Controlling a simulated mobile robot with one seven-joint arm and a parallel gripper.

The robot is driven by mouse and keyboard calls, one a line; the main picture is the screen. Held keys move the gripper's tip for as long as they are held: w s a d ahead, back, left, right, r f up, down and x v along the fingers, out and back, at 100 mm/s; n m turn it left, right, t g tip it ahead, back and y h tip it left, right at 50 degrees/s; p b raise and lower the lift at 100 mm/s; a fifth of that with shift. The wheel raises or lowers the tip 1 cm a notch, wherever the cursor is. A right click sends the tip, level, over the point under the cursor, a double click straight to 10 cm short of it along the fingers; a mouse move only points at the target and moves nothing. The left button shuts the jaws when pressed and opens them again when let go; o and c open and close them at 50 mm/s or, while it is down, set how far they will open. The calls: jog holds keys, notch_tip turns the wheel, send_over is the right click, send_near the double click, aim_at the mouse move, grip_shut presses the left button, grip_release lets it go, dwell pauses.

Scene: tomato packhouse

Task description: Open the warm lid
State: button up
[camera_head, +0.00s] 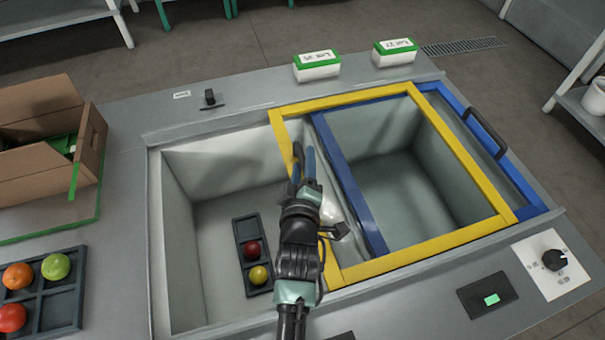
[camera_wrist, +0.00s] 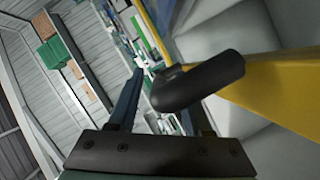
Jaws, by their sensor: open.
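The yellow-framed lid (camera_head: 456,158), the warm-coloured one of two, has a see-through middle and lies over the right part of the bench well. Its black handle (camera_wrist: 205,82) stands on the yellow bar in the wrist view; in the head view my gripper mostly covers it. The blue-framed lid (camera_head: 352,190) overlaps it, shifted a little right, with a black handle (camera_head: 486,133) at its right end. My gripper (camera_head: 304,164) is open at the yellow lid's left bar. In the wrist view the handle lies close by the fingers, partly hiding one; I cannot tell whether they touch.
The left compartment (camera_head: 180,235) is uncovered and holds a dark tray (camera_head: 241,233) with a red and a yellow fruit. A fruit tray (camera_head: 68,300) and a cardboard box (camera_head: 92,140) stand left. Two labelled blocks (camera_head: 317,72) stand behind; a dial panel (camera_head: 535,277) is front right.

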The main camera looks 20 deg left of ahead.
jog(key=p+v, duration=0.2)
jog(key=v, duration=1)
jog(key=shift+s, duration=0.35)
jog(key=shift+r, duration=0.1)
